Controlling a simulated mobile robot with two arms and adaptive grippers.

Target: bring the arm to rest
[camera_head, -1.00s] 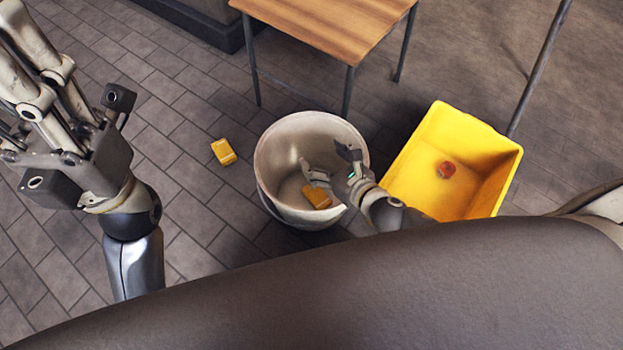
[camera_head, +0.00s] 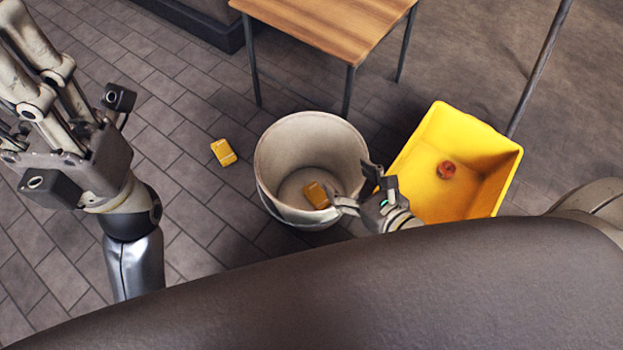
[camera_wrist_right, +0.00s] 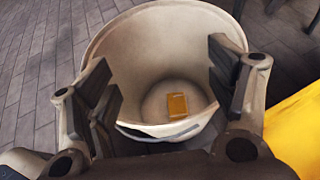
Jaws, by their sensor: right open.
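My right gripper (camera_head: 353,184) is open and empty at the right rim of a pale bucket (camera_head: 277,163) in the head view. In the right wrist view its two fingers (camera_wrist_right: 160,90) stand wide apart, with the bucket (camera_wrist_right: 130,50) between and beyond them. A yellow-orange block (camera_head: 316,195) lies on the bucket's floor, apart from the fingers; it also shows in the right wrist view (camera_wrist_right: 177,105). My left gripper (camera_head: 70,95) is large at the left edge of the head view, partly cut off, and its jaw opening is unclear.
A yellow bin (camera_head: 425,175) with a small red-orange round thing (camera_head: 446,170) in it stands right of the bucket. Another yellow block (camera_head: 223,152) lies on the tiled floor to the left. A wooden table (camera_head: 325,30) stands behind, and a thin pole (camera_head: 540,70) rises at the right.

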